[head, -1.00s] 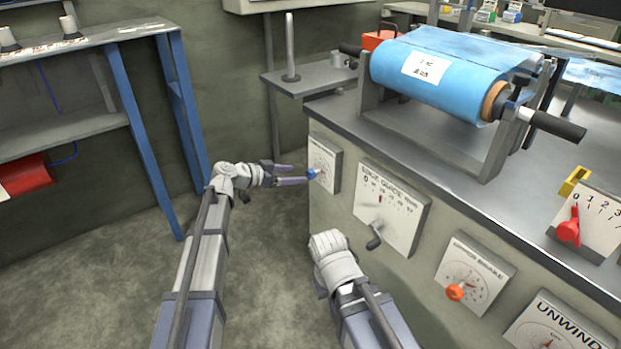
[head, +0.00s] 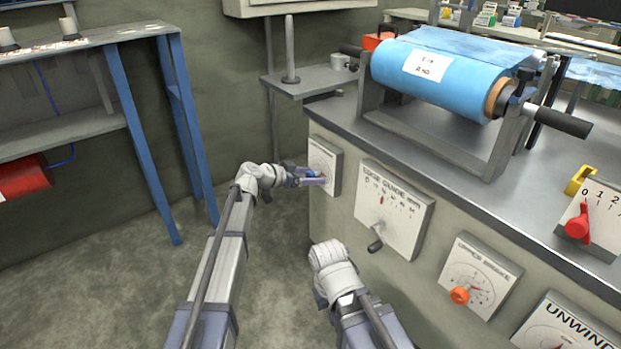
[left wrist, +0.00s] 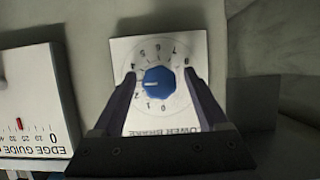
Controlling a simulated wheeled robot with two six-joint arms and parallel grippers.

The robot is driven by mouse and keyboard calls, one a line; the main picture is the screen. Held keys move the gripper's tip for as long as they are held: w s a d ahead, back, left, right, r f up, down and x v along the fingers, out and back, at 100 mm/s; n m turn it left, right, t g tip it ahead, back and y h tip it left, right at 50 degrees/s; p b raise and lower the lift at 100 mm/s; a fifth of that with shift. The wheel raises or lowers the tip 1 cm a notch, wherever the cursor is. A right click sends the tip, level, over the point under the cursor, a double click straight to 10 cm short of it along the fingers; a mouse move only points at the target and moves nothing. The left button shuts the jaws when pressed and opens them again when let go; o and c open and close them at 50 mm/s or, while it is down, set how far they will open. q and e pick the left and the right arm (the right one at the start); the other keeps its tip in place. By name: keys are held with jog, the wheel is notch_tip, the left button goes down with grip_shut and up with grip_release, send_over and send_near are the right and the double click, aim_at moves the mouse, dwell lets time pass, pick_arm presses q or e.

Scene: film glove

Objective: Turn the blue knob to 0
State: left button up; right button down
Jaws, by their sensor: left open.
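My left gripper (left wrist: 157,82) is open, with one finger on each side of the knob and gaps visible. In the head view the knob (head: 311,173) is partly covered by the left gripper (head: 312,176). My right arm's wrist shows low in the middle, but its gripper does not show.
The edge guide panel (head: 391,207) with a grey crank (head: 375,244) is right of the dial. Farther right are an orange knob (head: 459,295) and a red lever (head: 578,227). A blue film roll (head: 437,75) stands on the bench. Open floor lies left.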

pick_arm(q)
grip_shut()
dwell(0.5)
jog(key=shift+w+a+f+n+g+h+b, duration=0.1)
jog(key=shift+n+g+h+b, duration=0.3)
jog(key=shift+n+g+h, duration=0.55)
jog(key=n+h+b, duration=0.1)
jog(key=n, duration=0.2)
jog(key=shift+f+n+g+b, duration=0.15)
jog(key=shift+n+g+b, duration=0.2)
jog(key=shift+b, duration=0.05)
jog(key=n+g+h+b, duration=0.1)
jog(key=n+h+b, duration=0.1)
jog(key=n+b, duration=0.1)
jog(key=shift+f+n, duration=0.1)
jog(key=shift+n, duration=0.4)
jog(key=n+h+b, duration=0.1)
jog(key=n+b, duration=0.2)
jog(key=shift+n+h, duration=0.3)
jog(key=shift+h, duration=0.05)
